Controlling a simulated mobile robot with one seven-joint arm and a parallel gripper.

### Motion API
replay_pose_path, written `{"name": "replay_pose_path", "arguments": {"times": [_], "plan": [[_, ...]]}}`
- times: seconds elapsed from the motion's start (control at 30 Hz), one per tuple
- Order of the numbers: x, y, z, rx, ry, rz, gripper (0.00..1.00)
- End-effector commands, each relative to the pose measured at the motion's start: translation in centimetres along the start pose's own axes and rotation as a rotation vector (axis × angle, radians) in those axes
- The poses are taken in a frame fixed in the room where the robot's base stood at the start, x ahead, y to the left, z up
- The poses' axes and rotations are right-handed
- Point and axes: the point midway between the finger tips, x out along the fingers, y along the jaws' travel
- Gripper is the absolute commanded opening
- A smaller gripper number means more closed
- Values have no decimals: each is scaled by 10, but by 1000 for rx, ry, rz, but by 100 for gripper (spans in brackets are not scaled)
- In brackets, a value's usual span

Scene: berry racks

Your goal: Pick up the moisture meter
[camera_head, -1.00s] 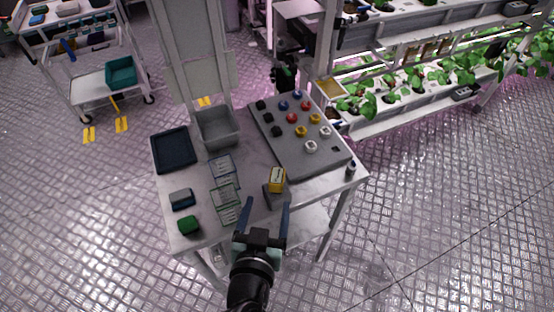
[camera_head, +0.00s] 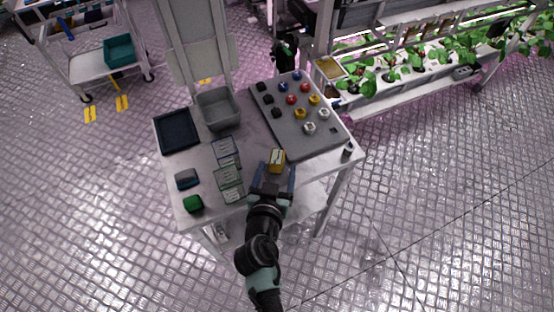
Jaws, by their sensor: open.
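The likely moisture meter is a small yellow device with a pale face (camera_head: 277,160), near the front middle of the metal table. My gripper (camera_head: 274,171) comes in from the front edge with its two blue fingers spread. The fingers point away from me, one on each side of the yellow device or just short of it; I cannot tell their height over the table. The jaws are open and hold nothing. The grey piece seen under the device earlier is now mostly hidden by my gripper.
The table (camera_head: 262,138) also bears a grey panel with coloured knobs (camera_head: 323,143), a grey bin (camera_head: 218,108), a dark tray (camera_head: 176,131), several cards (camera_head: 228,177), a blue-grey block (camera_head: 187,180), a green block (camera_head: 193,203) and a small bottle (camera_head: 348,149). Plant racks stand at the back right.

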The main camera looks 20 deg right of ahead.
Motion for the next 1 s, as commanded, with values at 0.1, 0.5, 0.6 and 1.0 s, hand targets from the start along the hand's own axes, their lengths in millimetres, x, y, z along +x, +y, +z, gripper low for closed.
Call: {"name": "replay_pose_path", "arguments": {"times": [0.1, 0.5, 0.6, 1.0], "plan": [[13, -2, -4, 0, 0, 2, 78], [46, -5, -2, 0, 0, 1, 78], [46, -4, -2, 0, 0, 1, 78], [46, -5, -2, 0, 0, 1, 27]]}}
